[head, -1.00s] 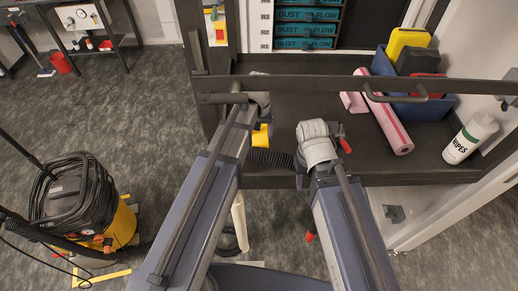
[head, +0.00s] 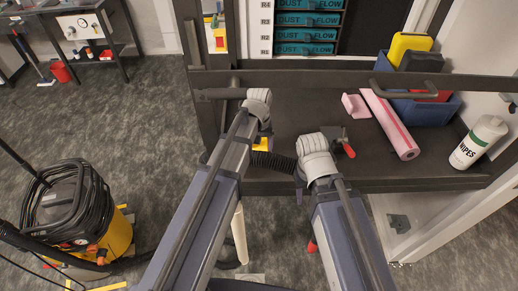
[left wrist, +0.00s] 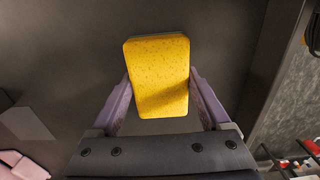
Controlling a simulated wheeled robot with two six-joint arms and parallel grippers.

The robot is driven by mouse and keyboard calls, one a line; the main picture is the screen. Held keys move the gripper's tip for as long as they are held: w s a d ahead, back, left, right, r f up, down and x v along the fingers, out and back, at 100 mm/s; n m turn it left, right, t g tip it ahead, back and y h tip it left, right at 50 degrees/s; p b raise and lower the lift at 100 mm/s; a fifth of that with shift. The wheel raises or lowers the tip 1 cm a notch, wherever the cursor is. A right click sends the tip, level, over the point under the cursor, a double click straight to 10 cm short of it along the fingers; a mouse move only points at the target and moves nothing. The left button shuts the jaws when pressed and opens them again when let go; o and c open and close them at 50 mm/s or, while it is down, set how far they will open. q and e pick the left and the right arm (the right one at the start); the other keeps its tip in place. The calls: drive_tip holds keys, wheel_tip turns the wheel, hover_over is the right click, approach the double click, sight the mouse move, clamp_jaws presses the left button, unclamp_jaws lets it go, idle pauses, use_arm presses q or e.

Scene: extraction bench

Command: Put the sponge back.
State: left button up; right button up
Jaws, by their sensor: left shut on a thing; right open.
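The yellow sponge (left wrist: 160,85) fills the middle of the left wrist view, between the two purple fingers of my left gripper (left wrist: 160,76), which is shut on it. In the head view, a small patch of yellow (head: 261,144) shows below my left wrist; it looks like the same sponge, and my arm hides the rest of it and the left fingers. My right gripper (head: 300,190) is open at the bench's front edge, and its wrist hides most of it.
A vacuum (head: 75,205) stands on the floor at left.

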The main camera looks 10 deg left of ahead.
sight(259, 148)
use_arm(q)
drive_tip(key=o, duration=1)
drive_tip(key=shift+f, duration=0.1)
wheel_tip(259, 148, up, 8)
drive_tip(key=p, duration=0.8)
drive_tip(key=s+d+m, duration=0.2)
drive_tip(key=s, duration=0.3)
drive_tip(key=s+d+m, duration=0.2)
drive_tip(key=s, duration=0.3)
drive_tip(key=s+d+m+y, duration=0.1)
drive_tip(key=s+d+m, duration=0.1)
drive_tip(key=s, duration=0.3)
drive_tip(key=shift+s+f, duration=0.1)
drive_tip(key=shift+s, duration=0.25)
